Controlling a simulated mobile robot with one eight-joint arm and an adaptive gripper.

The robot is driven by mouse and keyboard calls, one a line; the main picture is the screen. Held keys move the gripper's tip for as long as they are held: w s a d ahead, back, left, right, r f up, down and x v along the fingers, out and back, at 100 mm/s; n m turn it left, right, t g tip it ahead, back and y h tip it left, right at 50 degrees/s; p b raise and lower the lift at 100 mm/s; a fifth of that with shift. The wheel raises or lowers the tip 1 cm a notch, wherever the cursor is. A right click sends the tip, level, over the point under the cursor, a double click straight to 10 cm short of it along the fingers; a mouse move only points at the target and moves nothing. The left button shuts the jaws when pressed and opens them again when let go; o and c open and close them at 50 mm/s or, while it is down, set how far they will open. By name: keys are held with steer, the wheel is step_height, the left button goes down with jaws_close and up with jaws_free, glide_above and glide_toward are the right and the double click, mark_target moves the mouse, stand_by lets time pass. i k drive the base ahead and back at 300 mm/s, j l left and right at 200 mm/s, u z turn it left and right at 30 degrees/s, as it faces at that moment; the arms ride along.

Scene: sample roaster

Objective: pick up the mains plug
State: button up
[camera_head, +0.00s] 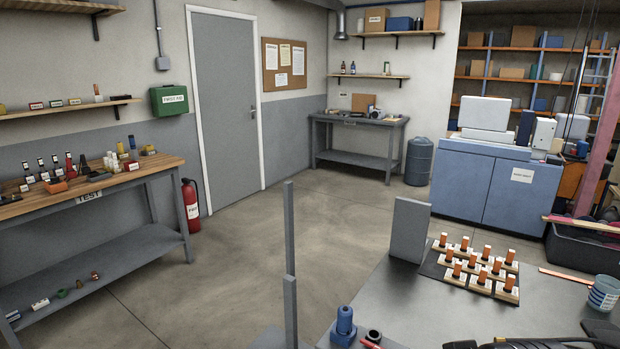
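I cannot make out a mains plug for certain anywhere in the head view. Small dark objects stand among bottles on the wooden-topped test bench (150,172) at the left, but they are too small to identify. A blue object (344,325) and a dark ring-shaped object (373,337) sit at the near left of the grey table (400,300). Dark ribbed shapes are cut off at the bottom right edge; I cannot tell what they are. No gripper fingers can be made out.
Several orange-topped pieces stand on a dark mat (429,266) by an upright grey panel (409,230). A blue-white cup (603,294) stands at the right. Grey posts (290,260) rise in front. Open floor (320,225) lies beyond, with a blue machine (480,185) behind.

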mark_target(344, 318)
steer(key=i+j, duration=0.3)
steer(key=j, duration=0.2)
steer(key=i+j, duration=0.3)
steer(key=j, duration=0.15)
